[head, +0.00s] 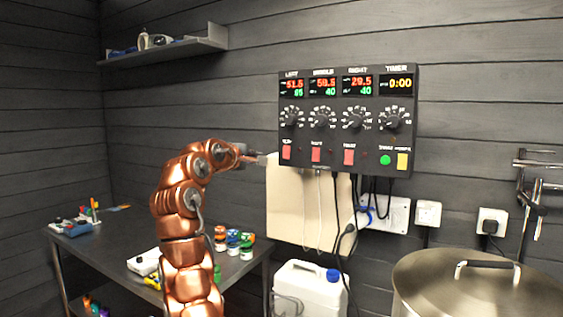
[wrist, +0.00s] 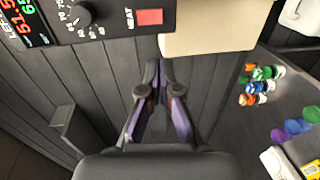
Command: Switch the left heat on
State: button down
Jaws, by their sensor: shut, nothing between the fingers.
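The black control panel (head: 347,120) hangs on the wall, with columns labelled left, middle, right and timer. Its left display (head: 292,86) reads about 51.5 in red above 65 in green. The left heat switch (head: 286,153) is a red rocker below the left dial (head: 292,117). In the wrist view the switch (wrist: 149,17), marked HEAT, shows at the top beside the dial (wrist: 80,14). I cannot tell the rocker's position. My gripper (head: 261,159) is shut and empty, just left of the panel's lower left corner. Its fingertips (wrist: 159,68) are apart from the switch.
A cream board (head: 290,200) and hanging cables are below the panel. A steel pot (head: 470,285) stands at lower right, a white canister (head: 310,290) at lower centre. A table (head: 110,255) with small bottles is at left. A shelf (head: 170,47) is at upper left.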

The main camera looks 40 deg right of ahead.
aim_at(286, 157)
jog(key=shift+s+d+f, duration=0.1)
jog(key=shift+s+d, duration=0.05)
jog(key=shift+s, duration=0.4)
jog(key=shift+d, duration=0.1)
jog(key=p+x, duration=0.2)
jog(key=x, duration=0.2)
jog(key=p+x, duration=0.2)
jog(key=x, duration=0.2)
jog(key=p+x, duration=0.2)
jog(key=x, duration=0.2)
jog(key=shift+d+r, duration=0.2)
jog(key=shift+r, duration=0.1)
jog(key=shift+w+d+f+p, duration=0.25)
jog(key=shift+d+f+p, duration=0.1)
jog(key=shift+d, duration=0.4)
